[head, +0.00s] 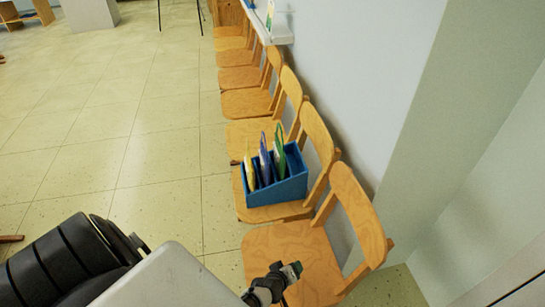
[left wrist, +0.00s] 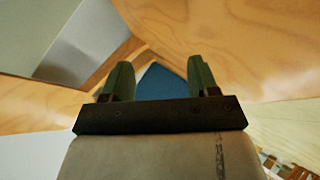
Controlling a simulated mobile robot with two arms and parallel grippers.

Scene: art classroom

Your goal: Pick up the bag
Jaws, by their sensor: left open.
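A blue box (head: 283,187) sits on the seat of the second-nearest chair. Flat bag-like items stand upright in it: a yellow one (head: 249,172), a blue-violet one (head: 265,160) and a green one (head: 279,148), the last two with loop-like tops. Their lower parts are hidden by the box. My left gripper (head: 291,271) is over the nearest chair's seat, in front of and apart from the box. In the left wrist view its green fingers (left wrist: 160,82) are spread and empty, with a blue surface (left wrist: 161,84) beyond them. My right gripper is not in view.
The nearest wooden chair (head: 275,247) stands beneath my left gripper, its backrest (head: 359,212) to the right. More chairs (head: 248,103) line the wall behind the box. A white ledge (head: 277,26) is farther back. Tiled floor (head: 150,130) to the left is clear.

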